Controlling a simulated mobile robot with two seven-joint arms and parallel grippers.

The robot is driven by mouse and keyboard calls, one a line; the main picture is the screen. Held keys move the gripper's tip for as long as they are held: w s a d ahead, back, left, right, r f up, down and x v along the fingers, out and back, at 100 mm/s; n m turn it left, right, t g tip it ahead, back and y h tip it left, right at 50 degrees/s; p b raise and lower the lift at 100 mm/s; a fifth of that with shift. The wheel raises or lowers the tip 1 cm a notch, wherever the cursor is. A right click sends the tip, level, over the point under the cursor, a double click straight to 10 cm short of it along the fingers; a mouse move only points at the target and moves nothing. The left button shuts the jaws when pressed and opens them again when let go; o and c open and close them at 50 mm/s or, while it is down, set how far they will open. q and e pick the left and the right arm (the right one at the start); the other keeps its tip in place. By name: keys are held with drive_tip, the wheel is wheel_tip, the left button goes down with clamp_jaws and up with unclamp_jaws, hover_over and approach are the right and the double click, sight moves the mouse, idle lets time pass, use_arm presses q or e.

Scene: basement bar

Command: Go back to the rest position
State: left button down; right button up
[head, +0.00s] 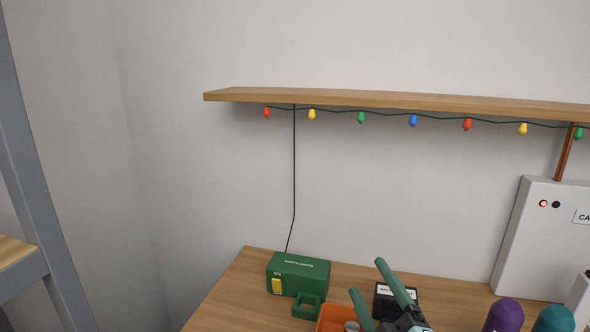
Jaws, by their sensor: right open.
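My right gripper (367,277) is at the bottom middle of the head view, with its two green fingers apart and pointing up and to the left. Nothing is between the fingers. It shows in front of the wooden counter (236,290), near a black box with a white label (383,290) and above the right part of an orange container (329,322). The rest of the right arm is mostly below the picture. My left gripper is not in view.
A green box with a yellow switch (312,272) stands on the counter. A wooden shelf (400,99) carries colored string lights (413,120). A white panel (535,235) stands at right, with purple (507,314) and teal (555,319) objects in front. The counter's left end is bare.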

drive_tip(key=s+d+f+m+g+h, duration=0.2)
drive_tip(key=s+d+f+m+g, duration=0.15)
drive_tip(key=f, duration=0.55)
drive_tip(key=s+d+f+m+g+h, duration=0.1)
drive_tip(key=s+d+f+m+g, duration=0.25)
drive_tip(key=f, duration=0.45)
drive_tip(key=s+d+f+m+g, duration=0.1)
drive_tip(key=s+f+m+g, duration=0.25)
drive_tip(key=s+f, duration=0.4)
drive_tip(key=s+d+f+m+g, duration=0.15)
drive_tip(key=s+f+g, duration=0.3)
drive_tip(key=s, duration=0.65)
drive_tip(key=w+a+f+t+b, duration=0.1)
drive_tip(key=w+a+f+t, duration=0.1)
drive_tip(key=f, duration=0.4)
drive_tip(key=w+a+f+t+y+b, duration=0.1)
drive_tip(key=w+a+f+t, duration=0.2)
drive_tip(key=f, duration=0.3)
drive_tip(key=shift+f, duration=0.35)
